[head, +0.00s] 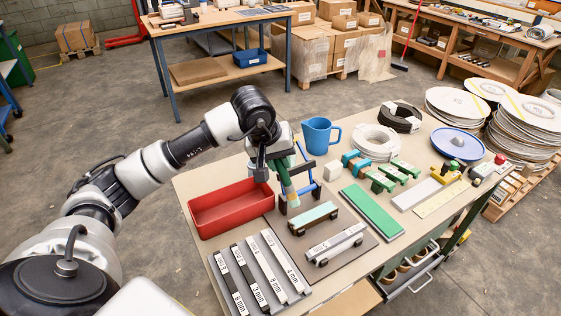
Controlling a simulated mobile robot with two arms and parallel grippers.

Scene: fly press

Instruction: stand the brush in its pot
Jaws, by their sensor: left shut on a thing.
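My left gripper (263,172) is over the table, just above the right end of the red tray. It is shut on what looks like the brush (284,172), a slim green piece with a pale lower end, hanging down tilted. The grip itself is partly hidden by the gripper body. A blue jug-like pot with a handle (318,136) stands upright on the table, behind and to the right of the brush, apart from it. I cannot tell for sure that this is the brush's pot. My right gripper is not in view.
A red tray (231,222) lies left of a blue frame (313,188). Labelled bars (262,273) lie in front. Cable coils (376,141), green blocks (391,172), a green strip (371,209) and a blue dish (457,145) fill the right side. Plate stacks (522,128) stand beyond.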

